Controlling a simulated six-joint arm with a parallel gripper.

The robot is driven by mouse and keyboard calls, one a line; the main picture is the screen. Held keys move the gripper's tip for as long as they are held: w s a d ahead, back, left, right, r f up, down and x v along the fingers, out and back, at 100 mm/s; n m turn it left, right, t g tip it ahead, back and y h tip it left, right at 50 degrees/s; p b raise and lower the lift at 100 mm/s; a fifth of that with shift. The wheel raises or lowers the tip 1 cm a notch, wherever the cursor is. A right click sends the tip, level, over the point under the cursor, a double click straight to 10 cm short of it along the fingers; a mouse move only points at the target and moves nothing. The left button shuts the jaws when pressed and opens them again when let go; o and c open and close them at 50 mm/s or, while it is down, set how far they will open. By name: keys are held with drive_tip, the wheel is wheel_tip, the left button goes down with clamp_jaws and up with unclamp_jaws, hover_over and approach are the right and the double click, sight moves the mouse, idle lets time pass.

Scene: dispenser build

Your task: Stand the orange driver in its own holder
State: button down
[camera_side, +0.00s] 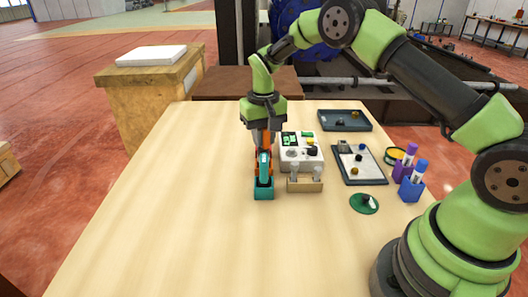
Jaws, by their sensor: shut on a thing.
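My gripper (263,138) points straight down over the middle of the table and is shut on the orange driver (258,168). The driver hangs upright below the fingers, with orange showing at its sides and a teal part in front of it. A teal block-like holder (264,191) stands on the table directly under the driver, in line with it. The driver's lower end meets or overlaps the holder in this view. I cannot tell whether it is inside the holder or just behind or above it.
To the right are a white device (301,160) with a green screen, a tan block (305,186) with two upright pieces, a tray with small parts (375,179), a dark tray (344,127), a green disc (364,207) and a blue pen cup (411,190). The table's left and front are clear.

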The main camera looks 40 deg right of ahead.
sight(263, 150)
drive_tip(key=shift+f, duration=2.05)
drive_tip(key=shift+f, duration=0.1)
drive_tip(key=c, duration=1)
unclamp_jaws()
